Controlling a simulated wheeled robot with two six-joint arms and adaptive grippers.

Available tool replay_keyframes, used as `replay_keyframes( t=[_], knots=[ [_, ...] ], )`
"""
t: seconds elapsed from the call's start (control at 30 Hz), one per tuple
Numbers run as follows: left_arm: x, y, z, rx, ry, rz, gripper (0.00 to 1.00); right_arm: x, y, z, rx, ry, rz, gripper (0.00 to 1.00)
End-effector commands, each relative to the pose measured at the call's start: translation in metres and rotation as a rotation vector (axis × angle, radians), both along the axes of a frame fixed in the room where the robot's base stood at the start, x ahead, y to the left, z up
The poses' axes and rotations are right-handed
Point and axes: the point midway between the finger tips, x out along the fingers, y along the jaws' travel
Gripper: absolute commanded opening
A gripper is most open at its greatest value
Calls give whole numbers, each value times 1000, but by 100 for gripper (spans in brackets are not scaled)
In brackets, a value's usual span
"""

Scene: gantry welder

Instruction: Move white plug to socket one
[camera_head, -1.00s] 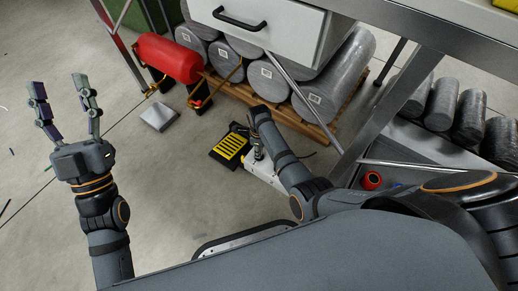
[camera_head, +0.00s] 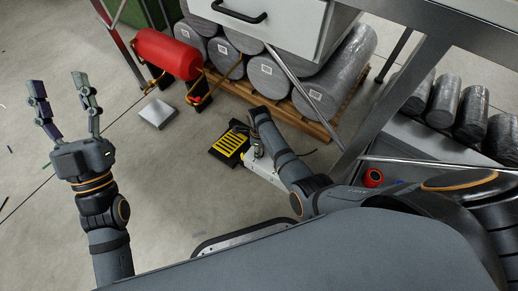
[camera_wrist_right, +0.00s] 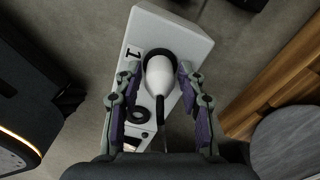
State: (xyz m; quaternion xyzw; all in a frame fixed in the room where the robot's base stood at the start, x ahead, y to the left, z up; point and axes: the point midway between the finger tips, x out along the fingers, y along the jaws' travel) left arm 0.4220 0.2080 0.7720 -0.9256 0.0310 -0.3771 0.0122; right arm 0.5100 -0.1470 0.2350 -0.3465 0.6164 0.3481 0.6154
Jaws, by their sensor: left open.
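In the right wrist view, the white plug (camera_wrist_right: 160,76) stands over the black ring of the socket beside the printed "1" on the white socket box (camera_wrist_right: 185,38). It appears to sit in that ring; I cannot tell how deep. My right gripper (camera_wrist_right: 158,76) has its fingers on both sides of the plug, with small gaps, so it looks open. A second black ring (camera_wrist_right: 138,115) lies lower on the box, partly behind the left finger. In the head view, the box (camera_head: 262,170) is partly covered by my right arm. My left gripper (camera_head: 62,95) is open and empty, far left.
A red cylinder (camera_head: 167,54), a flat grey plate (camera_head: 157,113) and wrapped rolls on a wooden pallet (camera_head: 312,118) are farther back. A table with a drawer (camera_head: 262,28) overhangs.

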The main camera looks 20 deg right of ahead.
Motion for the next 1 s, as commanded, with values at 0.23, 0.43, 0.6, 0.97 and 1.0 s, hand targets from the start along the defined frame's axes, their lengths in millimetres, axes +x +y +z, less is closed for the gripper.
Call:
replay_keyframes(
  t=[0.23, 0.43, 0.6, 0.97, 1.0],
  knots=[
    [0, 0, 0, 0, 0, 0, 54, 0, 0, 0, 0, 0, 0, 54],
    [0, 0, 0, 0, 0, 0, 54, 1, 0, 6, 1, -3, 0, 54],
    [0, 0, 0, 0, 0, 0, 54, 1, 0, 40, 1, -5, -1, 54],
    [0, 0, 0, 0, 0, 0, 54, 1, 0, 112, 0, -1, 0, 54],
    [0, 0, 0, 0, 0, 0, 54, 1, 0, 116, 0, -2, -1, 54]
  ],
)
